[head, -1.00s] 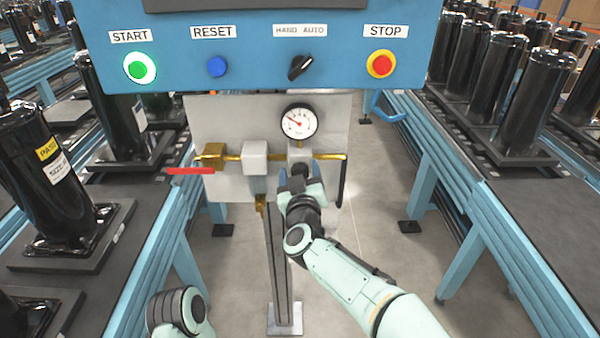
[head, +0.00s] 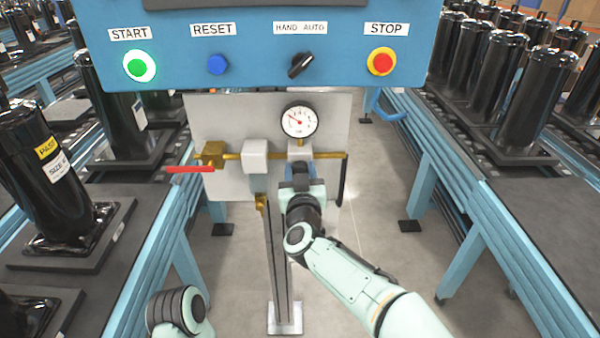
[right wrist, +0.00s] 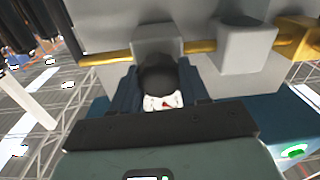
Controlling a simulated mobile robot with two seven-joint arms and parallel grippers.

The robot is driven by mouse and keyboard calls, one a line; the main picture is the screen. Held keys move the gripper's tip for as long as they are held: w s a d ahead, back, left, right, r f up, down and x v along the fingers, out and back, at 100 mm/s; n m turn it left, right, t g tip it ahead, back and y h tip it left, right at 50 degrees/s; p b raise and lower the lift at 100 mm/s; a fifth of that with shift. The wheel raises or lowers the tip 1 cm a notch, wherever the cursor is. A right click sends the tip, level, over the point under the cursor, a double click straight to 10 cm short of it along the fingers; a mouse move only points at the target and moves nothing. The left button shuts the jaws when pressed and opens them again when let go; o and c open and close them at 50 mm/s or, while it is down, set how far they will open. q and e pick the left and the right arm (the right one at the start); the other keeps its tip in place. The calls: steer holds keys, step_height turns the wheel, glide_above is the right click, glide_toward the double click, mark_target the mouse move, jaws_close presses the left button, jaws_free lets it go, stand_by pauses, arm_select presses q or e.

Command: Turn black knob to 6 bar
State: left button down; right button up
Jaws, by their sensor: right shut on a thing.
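The black knob (right wrist: 158,75) sits below the pressure gauge (head: 299,120) on the regulator block (head: 300,151). My right gripper (head: 299,172) is shut on the knob, with a blue finger on each side of it in the right wrist view (right wrist: 158,88). In the head view the gripper mostly hides the knob. The gauge has a white face and a red needle pointing to the upper left; its numbers are too small to read. Part of the gauge face also shows in the right wrist view (right wrist: 160,103). My left gripper is not in view; only part of my left arm shows.
A blue control panel (head: 260,70) with buttons overhangs the grey mounting plate (head: 225,120). A red valve lever (head: 190,169) sticks out left on the brass pipe. Conveyors with black compressors (head: 535,95) flank both sides.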

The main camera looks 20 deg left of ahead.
steer(key=m+b, duration=0.1)
steer(key=m, duration=0.3)
steer(key=shift+d+f+m, duration=0.1)
steer(key=shift+m, duration=0.2)
steer(key=m+b, duration=0.1)
steer(key=m, duration=0.3)
steer(key=shift+m, duration=0.3)
steer(key=m+b, duration=0.2)
steer(key=m, duration=0.2)
steer(key=shift+d+f+m+h, duration=0.1)
steer(key=shift+f+m+h, duration=0.05)
steer(key=shift+m+h, duration=0.2)
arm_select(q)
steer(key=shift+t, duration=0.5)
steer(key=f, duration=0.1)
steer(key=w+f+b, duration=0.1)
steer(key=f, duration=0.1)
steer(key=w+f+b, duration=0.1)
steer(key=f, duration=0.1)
arm_select(e)
steer(key=m, duration=0.5)
steer(key=shift+t, duration=0.3)
steer(key=shift+m, duration=0.35)
steer(key=o, duration=1)
steer(key=shift+o, duration=0.2)
